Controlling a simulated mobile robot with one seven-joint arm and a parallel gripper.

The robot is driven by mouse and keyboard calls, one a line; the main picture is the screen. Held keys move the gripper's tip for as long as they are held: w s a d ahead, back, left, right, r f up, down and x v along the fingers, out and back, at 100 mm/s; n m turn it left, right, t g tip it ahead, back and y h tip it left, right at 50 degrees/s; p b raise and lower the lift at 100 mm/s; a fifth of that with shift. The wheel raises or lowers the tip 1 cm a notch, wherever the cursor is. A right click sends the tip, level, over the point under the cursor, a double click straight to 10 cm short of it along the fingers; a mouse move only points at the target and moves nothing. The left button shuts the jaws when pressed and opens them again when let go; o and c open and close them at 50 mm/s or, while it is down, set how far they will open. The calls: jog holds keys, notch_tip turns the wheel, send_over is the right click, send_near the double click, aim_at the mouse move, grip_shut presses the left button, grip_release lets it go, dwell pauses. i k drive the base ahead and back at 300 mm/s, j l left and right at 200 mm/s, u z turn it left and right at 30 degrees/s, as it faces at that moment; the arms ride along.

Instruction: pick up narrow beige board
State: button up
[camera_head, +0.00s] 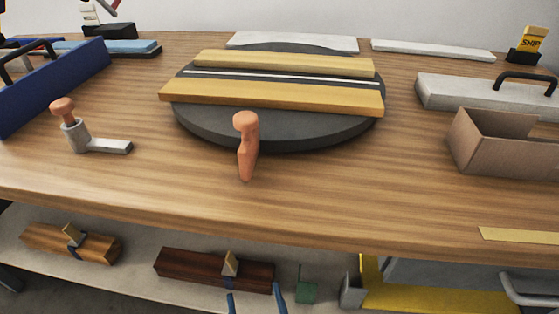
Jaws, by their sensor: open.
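Two long yellow-beige boards lie across a round dark grey turntable (280,136) on the wooden workbench. The rear board (285,64) looks slightly shorter; the front board (270,97) reaches past the turntable's left rim. A thin flat beige strip (520,236) lies at the bench's right front edge, cut off by the frame. I cannot tell for certain which is the narrow beige board. My gripper (254,294) shows only as two blue fingertips at the bottom edge, spread apart and empty, in front of the lower shelf. It is well away from the boards.
An orange-handled tool (246,145) stands before the turntable. A grey tool with an orange knob (80,135) is at left, near a blue wall-like block (55,85). A cardboard box (500,145) stands at right. Wooden planes (210,270) lie on the lower shelf.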

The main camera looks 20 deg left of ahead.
aim_at(331, 100)
jog(key=k+l, duration=0.8)
jog(key=l, duration=0.1)
